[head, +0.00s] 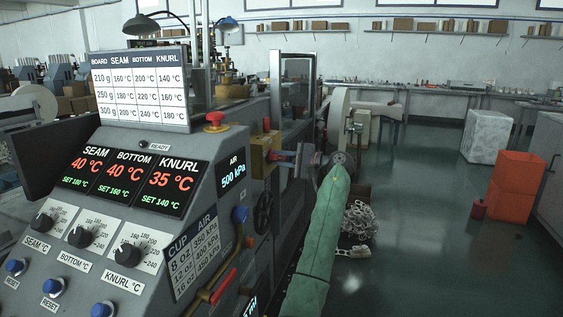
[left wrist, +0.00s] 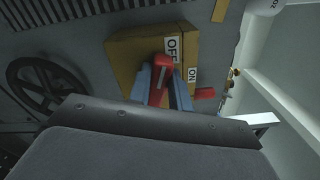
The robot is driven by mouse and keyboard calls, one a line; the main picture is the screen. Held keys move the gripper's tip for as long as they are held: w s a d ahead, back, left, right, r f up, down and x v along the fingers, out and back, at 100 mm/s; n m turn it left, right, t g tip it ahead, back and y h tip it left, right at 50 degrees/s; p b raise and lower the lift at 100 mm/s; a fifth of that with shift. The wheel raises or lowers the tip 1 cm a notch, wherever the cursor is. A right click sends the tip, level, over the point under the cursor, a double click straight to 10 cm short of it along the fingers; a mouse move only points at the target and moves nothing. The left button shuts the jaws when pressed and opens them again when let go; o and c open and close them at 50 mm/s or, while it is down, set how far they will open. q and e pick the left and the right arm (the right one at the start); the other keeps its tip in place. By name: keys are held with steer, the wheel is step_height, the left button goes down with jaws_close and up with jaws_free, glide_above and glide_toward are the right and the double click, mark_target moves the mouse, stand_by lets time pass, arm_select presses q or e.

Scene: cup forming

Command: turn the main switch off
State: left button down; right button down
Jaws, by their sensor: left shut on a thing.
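The main switch is a yellow box (head: 262,158) on the side of the machine; it also shows in the left wrist view (left wrist: 125,55). It bears an OFF label (left wrist: 172,48) and an ON label (left wrist: 193,74). My left gripper (head: 284,157), on the green-sleeved arm, is at the box's right side. In the left wrist view its two blue-grey fingers (left wrist: 164,88) are shut on the red handle (left wrist: 163,64), whose end lies beside the OFF label. The rest of the handle is partly hidden by the fingers. My right gripper is out of view.
A black handwheel (head: 263,212) is below the box, and a red mushroom button (head: 215,121) tops the control panel (head: 125,215). A second red part (left wrist: 204,93) sticks out near the box.

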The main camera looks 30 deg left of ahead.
arm_select(q)
steer(key=shift+f+n+b, duration=0.3)
steer(key=shift+n+b, duration=0.25)
steer(key=shift+n, duration=0.4)
steer(key=shift+f+n+b, duration=0.25)
steer(key=shift+n+b, duration=0.3)
steer(key=shift+n, duration=0.4)
steer(key=c, duration=1.3)
jaws_free()
steer(key=shift+d, duration=0.1)
steer(key=shift+r, duration=0.1)
steer(key=v, duration=0.7)
steer(key=shift+d, duration=0.35)
steer(key=shift+w, duration=0.1)
